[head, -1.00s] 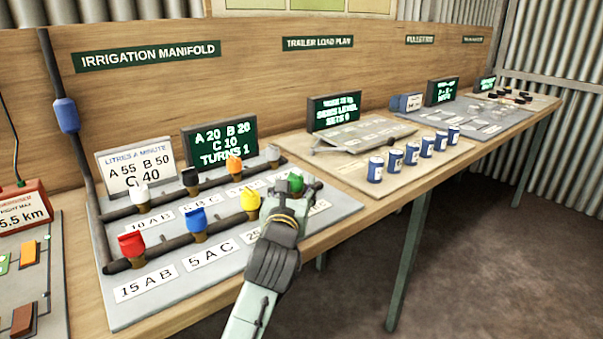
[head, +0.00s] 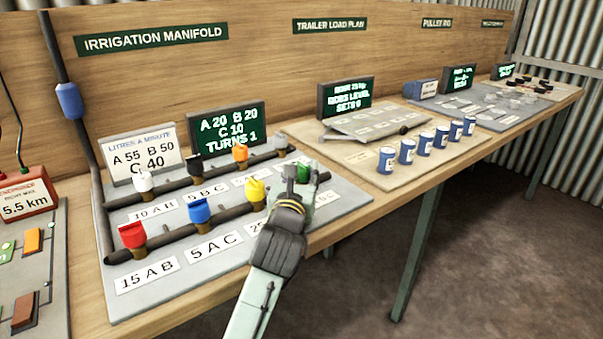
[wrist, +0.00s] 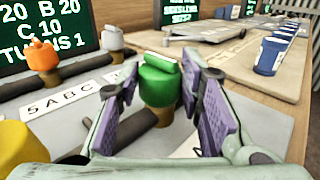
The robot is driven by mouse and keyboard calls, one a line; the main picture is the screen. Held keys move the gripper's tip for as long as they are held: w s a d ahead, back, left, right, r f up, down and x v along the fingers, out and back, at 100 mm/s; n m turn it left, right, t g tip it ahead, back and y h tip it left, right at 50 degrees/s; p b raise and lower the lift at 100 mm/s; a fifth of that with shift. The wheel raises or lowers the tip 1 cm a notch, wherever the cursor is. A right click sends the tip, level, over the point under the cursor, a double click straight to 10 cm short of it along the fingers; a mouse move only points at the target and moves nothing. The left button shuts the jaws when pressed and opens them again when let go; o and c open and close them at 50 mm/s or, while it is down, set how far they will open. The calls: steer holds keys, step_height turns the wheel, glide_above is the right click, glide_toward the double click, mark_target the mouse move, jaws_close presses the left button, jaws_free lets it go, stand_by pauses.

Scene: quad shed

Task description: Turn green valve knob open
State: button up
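The green valve knob (wrist: 160,82) stands upright on the irrigation manifold board (head: 350,197), at the right end of the front pipe. In the wrist view it sits between the two purple-padded fingers of my gripper (wrist: 160,92), which are spread on either side. Slim gaps seem to show beside the knob; contact is hard to judge. In the head view my gripper (head: 303,172) partly hides the green knob (head: 322,177).
Yellow (head: 256,191), blue (head: 200,212) and red (head: 132,235) knobs line the front pipe to the left. Behind are white, black (head: 192,171), orange (head: 240,153) and grey knobs. A screen (head: 225,130) reads A 20 B 20 C 10, TURNS 1. Blue cans (head: 407,151) stand to the right.

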steer(key=c, duration=0.6)
